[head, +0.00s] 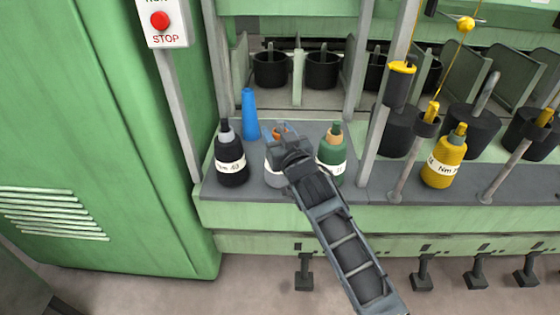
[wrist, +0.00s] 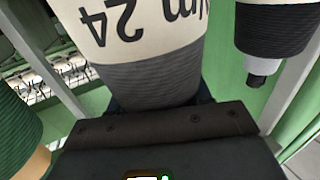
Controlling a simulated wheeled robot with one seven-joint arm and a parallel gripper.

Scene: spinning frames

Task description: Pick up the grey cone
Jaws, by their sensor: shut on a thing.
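The grey cone (head: 274,179) with a white label stands upright at the grey shelf between a black and a green cone. My arm reaches over it from the front and hides its right side and top in the head view. My gripper (head: 284,142) is shut on the cone's upper part. In the wrist view the grey cone (wrist: 155,78) fills the upper middle, label "Nm 24" upside down, between the jaws of my gripper (wrist: 158,104). I cannot tell whether its base touches the shelf.
The black cone (head: 230,163) is close on the left, the green cone (head: 330,165) close on the right. A blue empty tube (head: 250,115) stands behind. A yellow cone (head: 445,165) is farther right. Upright posts (head: 380,130) and the green cabinet (head: 110,130) flank the shelf (head: 210,185).

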